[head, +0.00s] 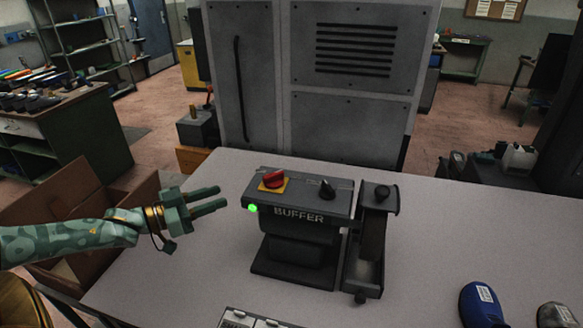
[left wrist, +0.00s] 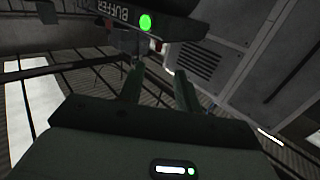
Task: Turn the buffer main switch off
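The dark grey buffer (head: 297,217), labelled BUFFER, stands on the light table. On its top left is a red rotary switch (head: 274,179) on a yellow plate, and to its right a small black knob (head: 327,187). A green lamp (head: 253,208) on the front left is lit; it also shows in the left wrist view (left wrist: 146,22). My left gripper (head: 222,197) is left of the buffer, pointing right towards it. Its two fingers are apart with nothing between them, also in the left wrist view (left wrist: 160,68). My right gripper is not in view.
An upright dark attachment (head: 371,240) stands at the buffer's right side. A blue object (head: 481,304) and a grey one (head: 556,315) lie at the table's front right. A tall grey cabinet (head: 345,120) rises behind the table.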

